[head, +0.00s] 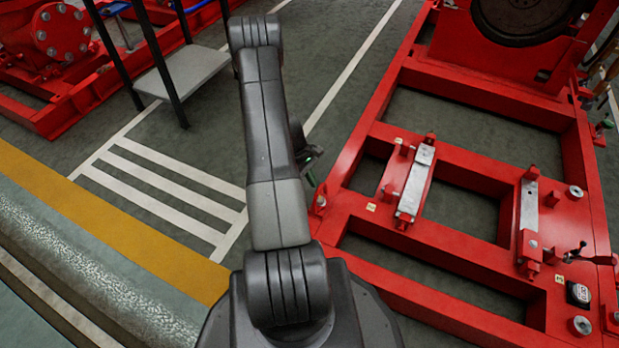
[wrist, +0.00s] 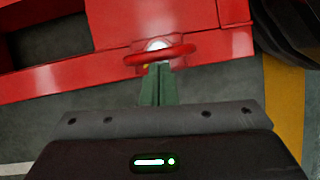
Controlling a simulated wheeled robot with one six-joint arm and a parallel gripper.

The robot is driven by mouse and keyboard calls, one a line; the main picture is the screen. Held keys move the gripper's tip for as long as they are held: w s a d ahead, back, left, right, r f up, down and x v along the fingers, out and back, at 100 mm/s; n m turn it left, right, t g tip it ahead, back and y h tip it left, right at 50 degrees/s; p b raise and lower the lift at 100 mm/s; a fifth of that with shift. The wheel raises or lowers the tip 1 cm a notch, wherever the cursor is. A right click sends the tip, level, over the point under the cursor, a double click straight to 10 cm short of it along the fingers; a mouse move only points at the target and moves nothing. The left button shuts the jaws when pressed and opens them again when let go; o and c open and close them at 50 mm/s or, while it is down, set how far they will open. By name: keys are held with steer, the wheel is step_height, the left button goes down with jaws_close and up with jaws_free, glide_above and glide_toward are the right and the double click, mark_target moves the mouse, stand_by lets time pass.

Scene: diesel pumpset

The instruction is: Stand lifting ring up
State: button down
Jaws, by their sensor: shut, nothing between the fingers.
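The red lifting ring (wrist: 182,51) is in the wrist view, at the edge of the red base frame. It shows as a thin, wide ellipse around or just in front of a bright metal fitting (wrist: 158,44); I cannot tell its exact tilt. My gripper (wrist: 157,70) has its green fingers together, with nothing between them. The fingertips reach the near edge of the ring in the picture; I cannot tell whether they touch it. In the head view my gripper is mostly hidden behind my arm, beside the frame's left corner.
The red base frame (head: 380,228) fills the right of the head view, with metal mounting pads (head: 414,183) and open bays. A grey step with black rails (head: 187,72) stands at upper left. Green floor with white stripes (head: 165,185) is clear left of my arm.

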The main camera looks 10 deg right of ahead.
steer(key=shift+s+d, duration=0.55)
steer(key=shift+d, duration=0.15)
